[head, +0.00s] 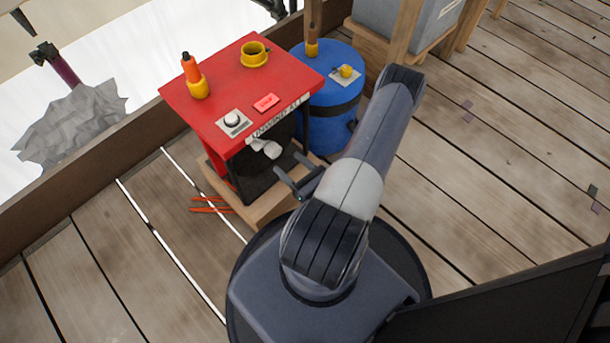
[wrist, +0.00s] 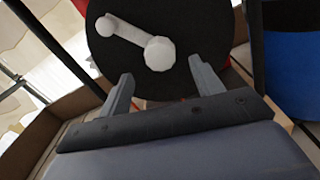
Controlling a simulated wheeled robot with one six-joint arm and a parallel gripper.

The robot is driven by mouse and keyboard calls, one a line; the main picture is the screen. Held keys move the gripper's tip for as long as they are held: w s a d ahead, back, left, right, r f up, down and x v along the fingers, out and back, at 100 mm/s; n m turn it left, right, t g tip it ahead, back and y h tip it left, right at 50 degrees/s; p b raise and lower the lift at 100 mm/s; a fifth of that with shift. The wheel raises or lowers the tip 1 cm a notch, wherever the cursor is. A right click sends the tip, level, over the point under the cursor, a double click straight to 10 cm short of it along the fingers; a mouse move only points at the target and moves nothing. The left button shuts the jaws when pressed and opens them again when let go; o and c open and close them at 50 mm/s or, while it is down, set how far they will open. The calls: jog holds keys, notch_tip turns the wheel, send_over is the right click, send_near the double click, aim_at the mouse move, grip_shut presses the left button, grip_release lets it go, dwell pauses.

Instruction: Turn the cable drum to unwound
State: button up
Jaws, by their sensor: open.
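The cable drum (wrist: 112,62) shows in the wrist view as a dark round disc with a white crank on its face. The crank (wrist: 130,36) has a small knob at its upper left end and a larger round knob at its right end. In the head view the crank (head: 266,148) shows below the front edge of the red cabinet (head: 225,80), under a label that seems to read "UNWIND ALL". My gripper (head: 292,178) is open and empty in front of the drum. In the wrist view its two fingers (wrist: 159,90) stand apart just below the crank, not around it.
On the red top are an orange-and-yellow bottle-like item (head: 193,78), a yellow cup (head: 254,54), a white dial (head: 233,121) and a red label (head: 266,103). A blue drum (head: 330,120) stands close on the right. Orange sticks (head: 210,205) lie on the planks at left.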

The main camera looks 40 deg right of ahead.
jog(key=shift+s+d+p, duration=0.1)
jog(key=shift+s+p, duration=0.3)
jog(key=shift+s, duration=2.25)
